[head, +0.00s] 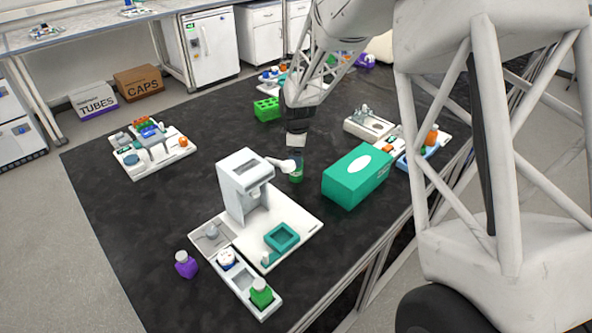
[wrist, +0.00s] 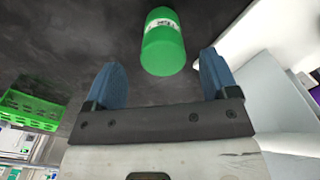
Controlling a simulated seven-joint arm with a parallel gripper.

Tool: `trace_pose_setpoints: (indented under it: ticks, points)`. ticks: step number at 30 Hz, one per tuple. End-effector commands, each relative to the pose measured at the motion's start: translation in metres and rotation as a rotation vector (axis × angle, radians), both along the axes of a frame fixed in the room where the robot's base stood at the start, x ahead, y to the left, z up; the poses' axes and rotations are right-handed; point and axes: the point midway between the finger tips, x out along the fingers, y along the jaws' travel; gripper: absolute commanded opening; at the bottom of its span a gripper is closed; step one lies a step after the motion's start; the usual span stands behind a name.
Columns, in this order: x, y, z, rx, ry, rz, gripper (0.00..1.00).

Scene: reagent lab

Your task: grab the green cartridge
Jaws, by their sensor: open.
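The green cartridge (wrist: 164,45) is a green cylinder with a pale label band. In the wrist view it is on the dark bench top, just beyond the fingertips and roughly between their lines. It also shows in the head view (head: 296,174), below the end of my arm and partly hidden by it. My gripper (wrist: 162,80) is open, its two blue fingers spread wide with nothing between them. The fingers do not touch the cartridge. In the head view the fingers are hard to make out.
A white dispenser machine (head: 243,185) stands close on the left of the cartridge in the head view. A teal tissue box (head: 350,180) stands on the right. A green rack (head: 267,109) is behind. A purple-bodied bottle (head: 186,266) stands at the front left. Dark bench lies bare at the left.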

Motion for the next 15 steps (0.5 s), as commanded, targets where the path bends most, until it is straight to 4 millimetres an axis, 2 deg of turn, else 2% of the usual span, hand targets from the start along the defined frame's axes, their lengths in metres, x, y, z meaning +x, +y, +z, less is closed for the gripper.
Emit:
trace_pose_setpoints:
  ticks: [8, 15]
  points:
    - [0.000, 0.000, -0.003, 0.000, 0.001, 0.000, 0.80]
    - [-0.003, 0.002, -0.025, -0.001, 0.003, 0.000, 0.80]
